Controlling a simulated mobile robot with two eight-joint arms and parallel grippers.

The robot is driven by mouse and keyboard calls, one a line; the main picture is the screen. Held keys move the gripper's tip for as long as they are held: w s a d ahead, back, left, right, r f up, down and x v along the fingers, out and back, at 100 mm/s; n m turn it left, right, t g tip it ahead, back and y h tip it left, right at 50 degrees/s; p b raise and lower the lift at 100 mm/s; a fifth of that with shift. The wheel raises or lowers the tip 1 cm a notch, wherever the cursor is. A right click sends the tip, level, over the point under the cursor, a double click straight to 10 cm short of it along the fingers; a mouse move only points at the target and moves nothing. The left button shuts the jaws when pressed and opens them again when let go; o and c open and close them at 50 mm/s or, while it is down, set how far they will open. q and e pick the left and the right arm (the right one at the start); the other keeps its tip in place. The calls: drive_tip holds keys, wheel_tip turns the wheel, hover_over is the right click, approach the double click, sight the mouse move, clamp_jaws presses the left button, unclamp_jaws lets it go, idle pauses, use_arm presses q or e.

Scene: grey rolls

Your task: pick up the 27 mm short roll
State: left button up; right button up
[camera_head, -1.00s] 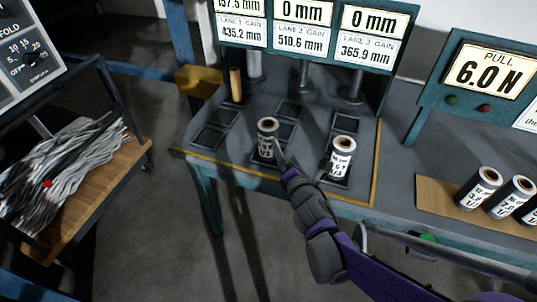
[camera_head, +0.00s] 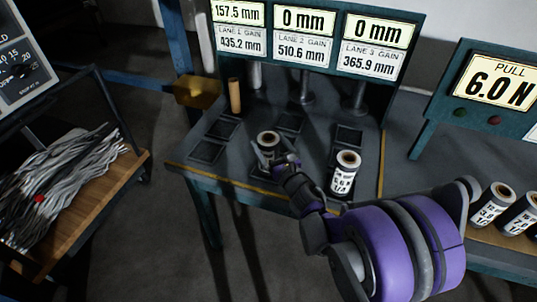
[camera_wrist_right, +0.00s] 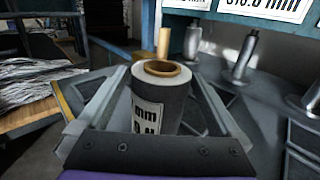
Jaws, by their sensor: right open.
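A short dark grey roll (camera_head: 268,141) with a white label and a tan core stands upright on a dark square pad on the bench. In the right wrist view this roll (camera_wrist_right: 160,90) stands between the two fingers; its label shows "mm" but the number before it is hidden. My right gripper (camera_head: 273,158) is open around it, with no clear grip on it. A second labelled roll (camera_head: 345,172) stands upright just right of the gripper. My left gripper is not in view.
Several more labelled rolls (camera_head: 492,203) stand on a wooden board at the right. A thin tan cylinder (camera_head: 235,95) stands behind the pads. Metal posts (camera_head: 305,85) rise under the lane displays (camera_head: 300,40). A cart with grey strips (camera_head: 60,175) is at the left.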

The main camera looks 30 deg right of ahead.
sight(264, 135)
drive_tip(key=w, duration=0.4)
drive_tip(key=shift+w+d, duration=0.15)
drive_tip(key=shift+d, duration=0.05)
clamp_jaws()
